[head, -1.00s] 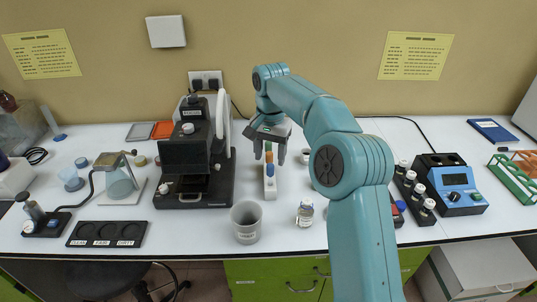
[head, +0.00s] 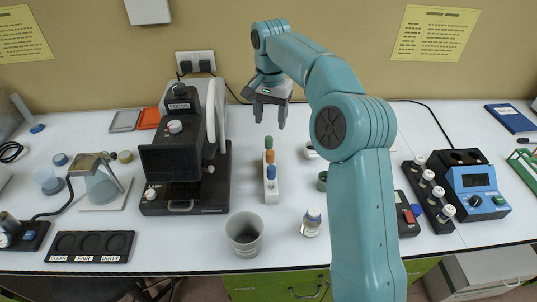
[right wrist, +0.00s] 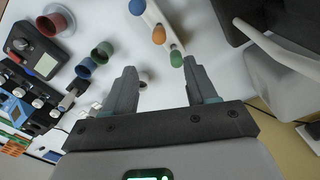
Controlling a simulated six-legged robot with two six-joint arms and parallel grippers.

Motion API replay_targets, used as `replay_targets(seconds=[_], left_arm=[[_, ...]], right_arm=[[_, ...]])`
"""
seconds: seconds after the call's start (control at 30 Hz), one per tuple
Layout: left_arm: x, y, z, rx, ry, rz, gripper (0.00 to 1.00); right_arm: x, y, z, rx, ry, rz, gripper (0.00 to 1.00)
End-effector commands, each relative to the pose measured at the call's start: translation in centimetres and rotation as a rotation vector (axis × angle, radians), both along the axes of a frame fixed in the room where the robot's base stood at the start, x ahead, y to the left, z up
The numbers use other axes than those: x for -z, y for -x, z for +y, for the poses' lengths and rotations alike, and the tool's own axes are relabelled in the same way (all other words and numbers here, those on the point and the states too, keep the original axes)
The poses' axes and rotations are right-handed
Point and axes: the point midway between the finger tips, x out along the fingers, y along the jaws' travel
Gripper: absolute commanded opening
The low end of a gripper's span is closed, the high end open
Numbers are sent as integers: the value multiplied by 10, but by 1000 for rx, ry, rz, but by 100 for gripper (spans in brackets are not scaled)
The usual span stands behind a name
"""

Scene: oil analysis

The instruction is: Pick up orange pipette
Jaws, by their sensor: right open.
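The orange pipette (head: 270,156) stands in a narrow white rack (head: 271,191), between a green pipette (head: 268,142) and a blue pipette (head: 271,172). My right gripper (head: 270,122) is open and empty, above and behind the rack. In the right wrist view the orange pipette (right wrist: 158,34) is beyond the open fingers (right wrist: 160,68), apart from them. The green pipette (right wrist: 176,59) is nearer, close to the right-hand finger in that picture. The blue pipette (right wrist: 137,7) is at the top edge. My left gripper is not in view.
A black microscope-like device (head: 185,165) stands left of the rack. A grey beaker (head: 244,234) and a small vial (head: 311,222) stand in front. Small cups (head: 322,181) and a blue device (head: 467,185) are to the right. Bare white table lies around the rack.

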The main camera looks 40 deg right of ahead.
Motion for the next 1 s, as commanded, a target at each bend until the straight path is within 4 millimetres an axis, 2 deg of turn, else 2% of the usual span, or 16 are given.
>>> replay_targets(seconds=[0.07, 0.17, 0.4, 0.5, 0.77, 1.0], left_arm=[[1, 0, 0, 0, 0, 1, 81], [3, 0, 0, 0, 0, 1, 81], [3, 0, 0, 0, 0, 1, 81], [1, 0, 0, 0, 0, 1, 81], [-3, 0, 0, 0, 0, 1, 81], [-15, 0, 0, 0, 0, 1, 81]], right_arm=[[5, 2, 1, 1, 0, 1, 57], [22, 5, 2, 2, -1, 4, 57], [78, 7, 5, 2, 0, 3, 57], [95, 8, 5, 2, 0, 3, 57], [118, 6, 5, 1, 0, 1, 57], [155, 5, 8, 2, 0, 2, 57]])
